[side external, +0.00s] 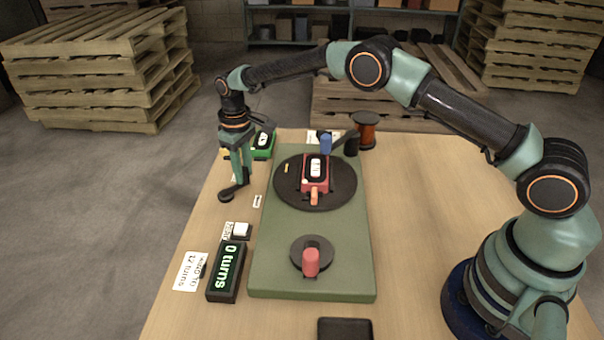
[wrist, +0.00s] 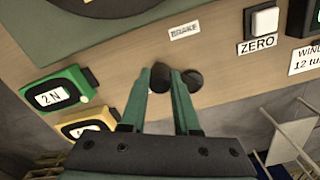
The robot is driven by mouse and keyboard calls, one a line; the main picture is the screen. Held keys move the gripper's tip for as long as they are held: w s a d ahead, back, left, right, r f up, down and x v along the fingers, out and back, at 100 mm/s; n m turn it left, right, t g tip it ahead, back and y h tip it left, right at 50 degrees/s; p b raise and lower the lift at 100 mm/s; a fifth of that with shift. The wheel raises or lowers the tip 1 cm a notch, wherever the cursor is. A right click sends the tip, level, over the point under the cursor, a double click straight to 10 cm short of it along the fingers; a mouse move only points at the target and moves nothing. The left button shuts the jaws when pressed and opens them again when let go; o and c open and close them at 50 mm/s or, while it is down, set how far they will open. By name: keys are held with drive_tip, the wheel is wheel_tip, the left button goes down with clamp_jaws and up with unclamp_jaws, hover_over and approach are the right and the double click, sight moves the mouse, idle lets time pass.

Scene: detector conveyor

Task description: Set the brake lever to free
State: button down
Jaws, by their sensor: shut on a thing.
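The brake lever (side external: 227,195) is black and sits at the table's left edge. Its round pivot (wrist: 194,79) shows in the wrist view, to the right of my fingers. My gripper (side external: 241,180) points down over the lever. In the wrist view, my gripper's green fingers (wrist: 161,82) are closed around the lever's dark knob (wrist: 159,77). A white BRAKE label (wrist: 184,30) lies on the table beyond the lever. Most of the lever's arm is hidden by my fingers. I cannot read any free or set mark.
A green board (side external: 270,270) carries a turntable (side external: 290,197) with a red device and a red-knobbed crank (side external: 311,262). A turns display (side external: 227,272) reads 0, near a white ZERO button (wrist: 263,20). Green (wrist: 55,95) and yellow (wrist: 82,130) blocks stand left in the wrist view.

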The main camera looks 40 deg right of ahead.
drive_tip(key=w+n, duration=0.1)
drive_tip(key=n, duration=0.2)
drive_tip(key=shift+w+a, duration=0.1)
drive_tip(key=shift+w, duration=0.3)
drive_tip(key=shift+w+a+r+n, duration=0.15)
drive_tip(key=shift+w+n, duration=0.25)
drive_tip(key=shift+n, duration=0.7)
drive_tip(key=shift+a, duration=0.1)
drive_tip(key=c, duration=0.6)
unclamp_jaws()
drive_tip(key=shift+c, duration=0.2)
wheel_tip(320, 180, up, 7)
drive_tip(key=shift+r, duration=0.2)
